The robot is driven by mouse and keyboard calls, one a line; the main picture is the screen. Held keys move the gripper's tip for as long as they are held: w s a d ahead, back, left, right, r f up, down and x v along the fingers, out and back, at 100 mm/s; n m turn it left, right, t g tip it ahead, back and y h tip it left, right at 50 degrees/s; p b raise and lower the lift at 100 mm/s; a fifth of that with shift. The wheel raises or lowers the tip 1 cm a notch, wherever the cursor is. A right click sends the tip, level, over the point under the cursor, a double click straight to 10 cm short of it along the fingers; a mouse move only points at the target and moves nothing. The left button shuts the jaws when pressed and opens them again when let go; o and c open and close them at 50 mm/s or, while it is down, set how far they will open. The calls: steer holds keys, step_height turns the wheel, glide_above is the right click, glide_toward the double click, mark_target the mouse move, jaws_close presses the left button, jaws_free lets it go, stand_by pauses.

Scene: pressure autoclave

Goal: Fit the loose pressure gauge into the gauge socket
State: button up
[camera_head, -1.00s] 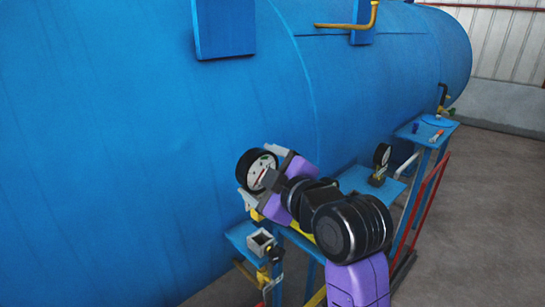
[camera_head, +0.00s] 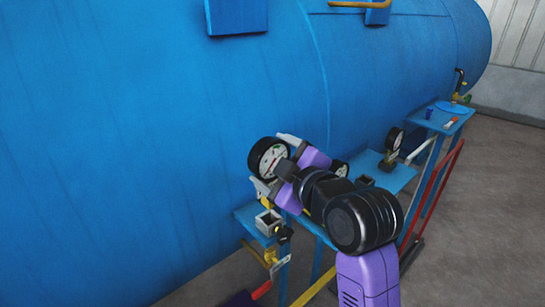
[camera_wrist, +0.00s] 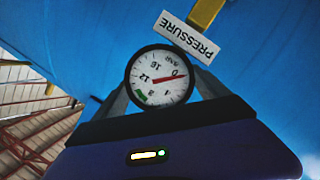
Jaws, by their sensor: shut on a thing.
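A round pressure gauge (camera_head: 268,157) with a black rim and white dial is held between the fingertips of my gripper (camera_head: 274,163), in front of the blue tank. The gauge's stem is hidden. I cannot tell for sure which fitting is the gauge socket.
Another gauge (camera_head: 394,139) stands on the blue middle shelf (camera_head: 400,178), near a small dark square piece (camera_head: 366,181). Part of one more dial (camera_head: 340,168) shows behind my arm. A PRESSURE label (camera_wrist: 188,37) shows above the held gauge. A red rail (camera_head: 437,195) runs at right.

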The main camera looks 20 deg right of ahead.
steer(key=shift+f+b, duration=0.8)
steer(key=shift+f, duration=0.65)
steer(key=shift+p, duration=0.65)
stand_by(0.7)
steer(key=shift+f+b, duration=1.5)
steer(key=shift+f, duration=0.85)
steer(key=o, duration=1.7)
steer(key=shift+o, duration=0.6)
steer(key=v, duration=0.7)
steer(key=shift+s+b, duration=0.3)
steer(key=shift+s, duration=0.15)
steer(key=shift+r, duration=0.15)
